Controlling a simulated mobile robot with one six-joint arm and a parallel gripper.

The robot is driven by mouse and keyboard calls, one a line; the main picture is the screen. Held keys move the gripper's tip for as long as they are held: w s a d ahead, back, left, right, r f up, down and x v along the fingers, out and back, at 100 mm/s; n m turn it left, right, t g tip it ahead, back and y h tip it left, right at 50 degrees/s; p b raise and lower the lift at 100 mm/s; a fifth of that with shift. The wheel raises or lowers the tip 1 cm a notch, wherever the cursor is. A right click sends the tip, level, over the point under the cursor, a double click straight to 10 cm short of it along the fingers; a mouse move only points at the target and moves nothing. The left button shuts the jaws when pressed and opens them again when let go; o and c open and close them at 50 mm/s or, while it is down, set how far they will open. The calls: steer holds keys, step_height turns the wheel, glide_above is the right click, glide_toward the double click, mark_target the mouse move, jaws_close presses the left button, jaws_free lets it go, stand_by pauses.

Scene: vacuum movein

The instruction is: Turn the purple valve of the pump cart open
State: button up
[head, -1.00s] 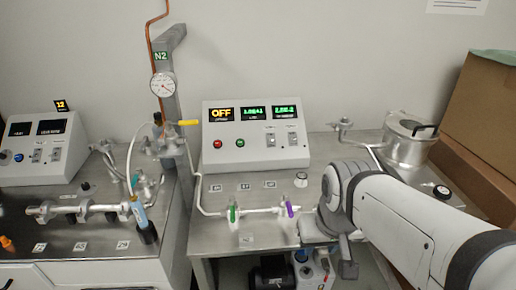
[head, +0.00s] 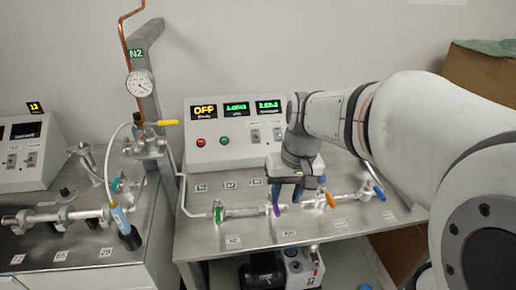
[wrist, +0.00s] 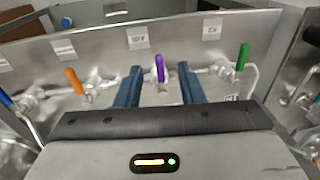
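The purple valve handle (head: 277,211) stands on the metal pipe line along the front of the cart top (head: 205,240). In the wrist view the purple handle (wrist: 160,68) stands upright in the picture, between the two blue fingers. My gripper (head: 287,196) is over the purple valve, with its fingers pointing down. In the wrist view my gripper (wrist: 159,76) is open, with a visible gap on each side of the handle. The valve body is partly hidden by the fingers in the head view.
On the same line are a green valve handle (head: 218,212) to the left, an orange one (head: 330,200) and a blue one (head: 379,193) to the right. The control box (head: 225,155) stands behind. Another bench (head: 85,240) with pipework is at the left.

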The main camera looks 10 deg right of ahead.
glide_toward(277, 207)
steer(key=shift+g+y, duration=0.4)
steer(key=f, duration=0.8)
steer(key=shift+w+a, duration=0.35)
steer(key=shift+a, duration=0.05)
jaws_close()
